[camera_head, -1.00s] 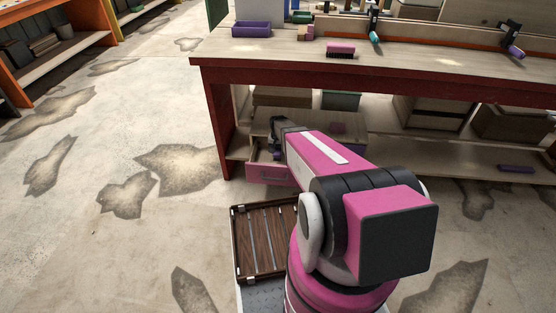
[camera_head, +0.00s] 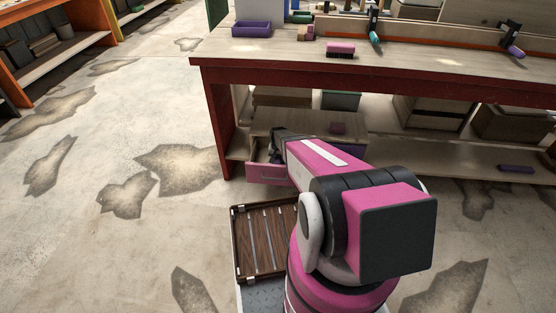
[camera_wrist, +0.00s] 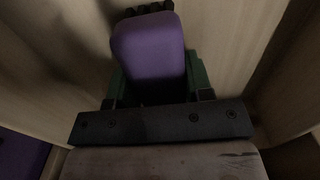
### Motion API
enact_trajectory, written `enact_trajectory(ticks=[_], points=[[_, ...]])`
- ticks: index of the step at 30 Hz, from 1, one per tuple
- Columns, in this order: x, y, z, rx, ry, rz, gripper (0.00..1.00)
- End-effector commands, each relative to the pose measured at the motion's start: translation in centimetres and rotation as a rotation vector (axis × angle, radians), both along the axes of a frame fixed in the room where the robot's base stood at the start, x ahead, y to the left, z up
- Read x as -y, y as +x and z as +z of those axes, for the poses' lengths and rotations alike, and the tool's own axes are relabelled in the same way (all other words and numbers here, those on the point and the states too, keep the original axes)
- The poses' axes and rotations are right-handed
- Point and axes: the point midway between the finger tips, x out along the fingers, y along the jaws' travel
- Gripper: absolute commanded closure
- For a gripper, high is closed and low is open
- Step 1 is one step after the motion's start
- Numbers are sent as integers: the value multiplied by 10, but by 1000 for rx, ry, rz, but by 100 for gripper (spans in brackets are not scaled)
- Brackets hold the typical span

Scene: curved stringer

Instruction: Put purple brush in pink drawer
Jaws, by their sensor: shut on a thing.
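The purple brush (camera_wrist: 150,50) is between the green fingers of my gripper (camera_wrist: 156,82) in the wrist view, with dark bristles at its far end. The gripper is shut on it. Pale wooden walls surround it there. In the head view the pink drawer (camera_head: 267,174) is pulled out under the workbench, at its left end. My gripper (camera_head: 277,150) is low at the drawer's opening, seemingly inside it. The fingertips and brush are hidden there by my arm. Whether the brush touches the drawer floor cannot be told.
A brush with a pink top (camera_head: 341,47) and a purple bin (camera_head: 251,30) stand on the workbench (camera_head: 420,68). A purple block (camera_head: 516,169) lies on the lower shelf. Another purple thing (camera_wrist: 20,155) shows at the wrist view's lower left. The floor at left is clear.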

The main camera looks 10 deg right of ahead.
Motion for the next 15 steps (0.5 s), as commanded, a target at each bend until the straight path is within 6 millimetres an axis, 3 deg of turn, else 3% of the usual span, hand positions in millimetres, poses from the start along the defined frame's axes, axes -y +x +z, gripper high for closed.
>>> enact_trajectory(ticks=[1, 3, 15], points=[[0, 0, -1, 0, 0, 0, 50], [0, 0, -1, 0, 0, 0, 28], [0, 0, 7, 1, 0, 0, 28]])
